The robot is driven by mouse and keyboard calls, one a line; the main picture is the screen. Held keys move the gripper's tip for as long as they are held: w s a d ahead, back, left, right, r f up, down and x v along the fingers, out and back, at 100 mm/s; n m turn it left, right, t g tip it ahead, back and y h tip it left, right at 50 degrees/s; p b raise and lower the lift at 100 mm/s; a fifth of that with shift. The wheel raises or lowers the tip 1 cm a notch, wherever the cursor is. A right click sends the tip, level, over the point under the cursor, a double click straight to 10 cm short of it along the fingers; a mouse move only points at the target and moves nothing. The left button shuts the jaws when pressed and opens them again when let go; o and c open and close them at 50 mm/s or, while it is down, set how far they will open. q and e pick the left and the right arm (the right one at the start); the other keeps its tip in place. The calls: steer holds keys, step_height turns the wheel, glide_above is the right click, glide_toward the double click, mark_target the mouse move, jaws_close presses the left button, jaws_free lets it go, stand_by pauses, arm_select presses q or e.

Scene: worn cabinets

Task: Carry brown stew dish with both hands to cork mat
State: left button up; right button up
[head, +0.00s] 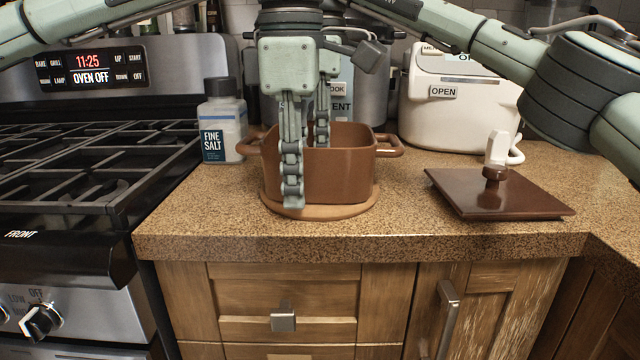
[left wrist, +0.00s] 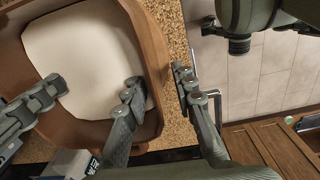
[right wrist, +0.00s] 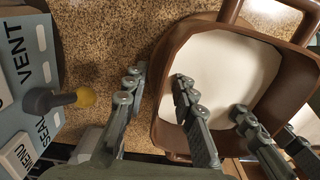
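The brown square stew dish (head: 352,165) stands upright, its base over the round cork mat (head: 330,210); a loop handle sticks out on each side. A plain cream surface (left wrist: 80,55) shows inside it. My left gripper (left wrist: 160,85) straddles the near wall, one finger inside and one outside, with gaps beside the rim. My right gripper (right wrist: 158,80) straddles the far wall in the same way, its fingers spread. In the head view the left gripper (head: 305,170) hides part of the dish's front and most of the right gripper.
A brown square lid (head: 460,192) lies on the counter at the right. A salt bottle (head: 222,120) stands just left of the dish. A pressure cooker (head: 360,90) is close behind, and a white appliance (head: 450,110) is back right. The stove (head: 80,180) is left.

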steer(key=shift+r, duration=0.2)
arm_select(q)
step_height(320, 180, up, 12)
steer(key=shift+s, duration=0.15)
arm_select(e)
step_height(320, 180, up, 7)
steer(key=shift+r, duration=0.15)
stand_by(0.3)
